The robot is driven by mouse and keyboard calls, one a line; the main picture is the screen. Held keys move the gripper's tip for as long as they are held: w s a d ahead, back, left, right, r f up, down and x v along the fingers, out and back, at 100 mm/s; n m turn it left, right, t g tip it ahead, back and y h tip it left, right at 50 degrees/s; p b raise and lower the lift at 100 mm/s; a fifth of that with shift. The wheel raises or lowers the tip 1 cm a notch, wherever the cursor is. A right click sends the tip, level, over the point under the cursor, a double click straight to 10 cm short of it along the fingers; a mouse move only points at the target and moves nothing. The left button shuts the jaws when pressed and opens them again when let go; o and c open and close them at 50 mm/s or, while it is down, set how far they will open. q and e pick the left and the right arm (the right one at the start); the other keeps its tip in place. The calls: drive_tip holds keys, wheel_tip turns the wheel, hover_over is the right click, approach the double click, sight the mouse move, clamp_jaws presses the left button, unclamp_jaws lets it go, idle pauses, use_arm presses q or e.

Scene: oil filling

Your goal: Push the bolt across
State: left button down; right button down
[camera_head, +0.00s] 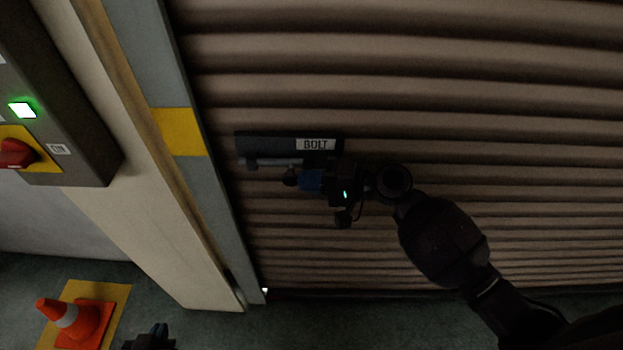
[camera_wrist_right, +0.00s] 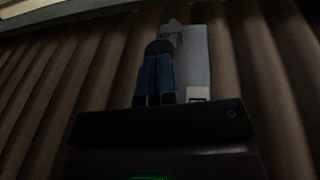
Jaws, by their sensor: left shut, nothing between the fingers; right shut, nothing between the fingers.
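The bolt is mounted on a dark plate (camera_head: 265,142) with a "BOLT" label, low on the brown ribbed shutter. Its rod (camera_head: 262,163) runs along the plate's lower edge, and a dark knob (camera_head: 290,178) hangs just below the rod. My right gripper (camera_head: 300,180) has its blue fingers shut and empty, with the tips at the right side of the knob. In the right wrist view the shut blue fingers (camera_wrist_right: 155,75) reach the dark knob (camera_wrist_right: 160,47) beside the grey plate (camera_wrist_right: 195,60); contact cannot be told. My left gripper (camera_head: 157,335) is shut, partly cut off at the bottom edge.
The ribbed shutter (camera_head: 450,100) fills the right side. A grey door frame with a yellow band (camera_head: 180,131) stands left of the bolt. Further left are a switch box (camera_head: 75,150) with a red knob and green light, and an orange cone (camera_head: 85,322) on the floor.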

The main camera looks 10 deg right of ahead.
sight(286, 181)
drive_tip(key=a, duration=0.5)
drive_tip(key=shift+w, duration=0.4)
drive_tip(key=shift+s+d+r, duration=0.1)
drive_tip(key=shift+d, duration=0.05)
